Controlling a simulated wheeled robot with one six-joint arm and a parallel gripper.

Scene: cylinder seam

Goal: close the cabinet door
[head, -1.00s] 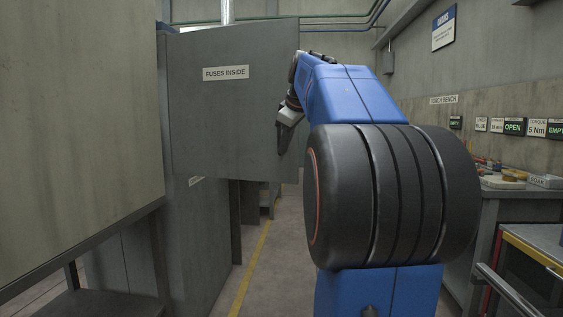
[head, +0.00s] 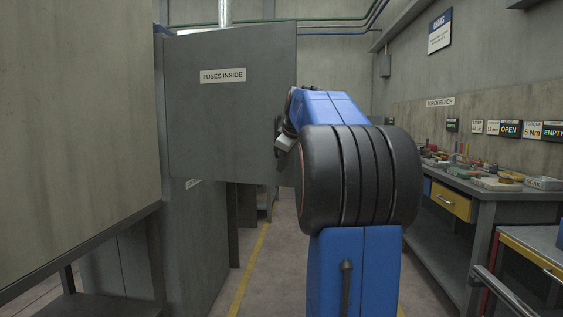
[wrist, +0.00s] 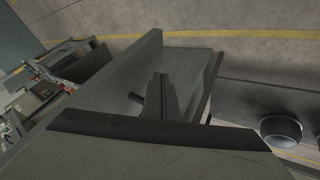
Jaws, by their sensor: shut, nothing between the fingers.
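The cabinet door (head: 232,112) is a flat grey panel labelled "FUSES INSIDE". It stands open, swung out from the grey cabinet at the left of the head view, its broad face towards me. My gripper (head: 279,154) is near the door's right edge, partly hidden by my blue and black arm. In the wrist view the shut fingers (wrist: 161,97) point ahead with nothing between them, beside a long grey panel edge (wrist: 110,80) that looks like the door. I cannot tell whether they touch it.
A workbench (head: 495,193) with a yellow drawer and small items stands along the right wall. A large panel (head: 75,120) fills the near left. Floor with a yellow line (head: 250,262) is open between them. Pipes run along the back wall.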

